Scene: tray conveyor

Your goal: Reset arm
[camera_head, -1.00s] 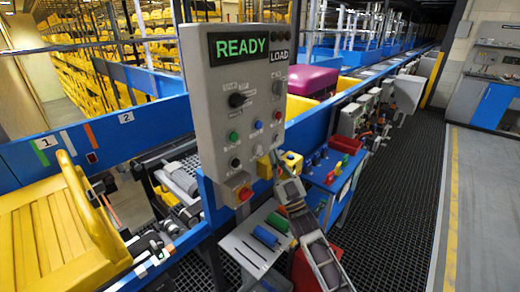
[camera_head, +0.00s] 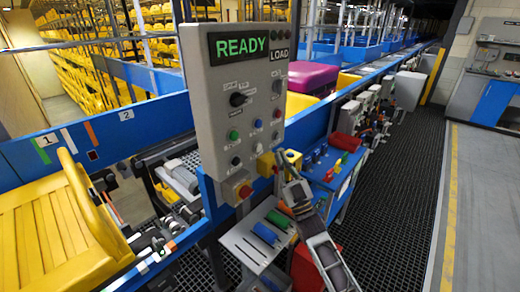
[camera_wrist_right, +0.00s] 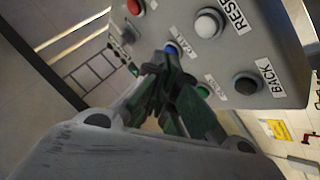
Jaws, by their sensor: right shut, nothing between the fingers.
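The grey control panel (camera_head: 236,110) stands upright in the middle of the head view. Its screen (camera_head: 240,46) reads READY in green, with LOAD beside it. My right gripper (camera_head: 278,158) is shut and empty at the panel's lower right edge. In the right wrist view its closed fingers (camera_wrist_right: 172,62) point at the panel face, overlapping the blue button (camera_wrist_right: 172,47). The white RESET button (camera_wrist_right: 209,23), black BACK button (camera_wrist_right: 247,84) and a green button (camera_wrist_right: 204,90) are close by. I cannot tell whether the fingertips touch the panel. My left gripper is not in view.
A yellow slatted tray (camera_head: 45,235) is on the left. A red emergency knob (camera_head: 243,190) sits below the panel. A small bench (camera_head: 330,170) with red and blue items stands right of my right arm. The grated floor (camera_head: 400,200) farther right is clear.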

